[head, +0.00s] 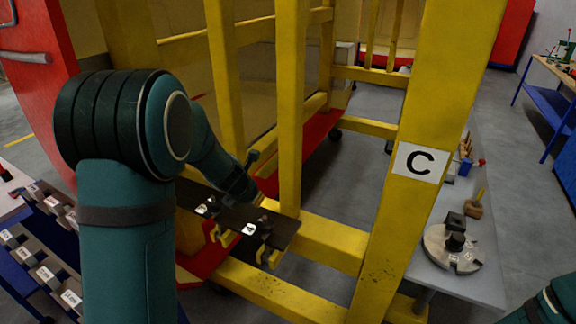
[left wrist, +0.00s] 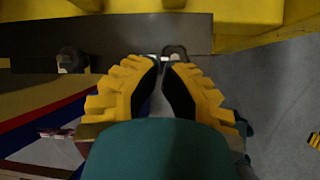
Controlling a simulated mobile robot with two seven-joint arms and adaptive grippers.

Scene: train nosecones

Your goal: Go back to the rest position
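My left arm reaches in from the left in the head view, its wrist above a dark plate (head: 281,231) on the yellow frame. The plate has white labels, one reading 4, and yellow hook-like pieces below it. In the left wrist view my left gripper (left wrist: 164,66) shows yellow ridged fingers with black pads. A narrow gap shows between the fingers and I see nothing held there. The tips are near the dark plate's edge and a small dark fitting (left wrist: 175,52). My right gripper is out of view; only part of the right arm shows at the bottom right.
Yellow posts, one labelled C (head: 419,162), stand close around the left arm. A grey table (head: 480,282) with a round metal part (head: 436,245) and small tools is at the right. A rack with labelled blocks (head: 45,272) is at the lower left. Grey floor lies beyond.

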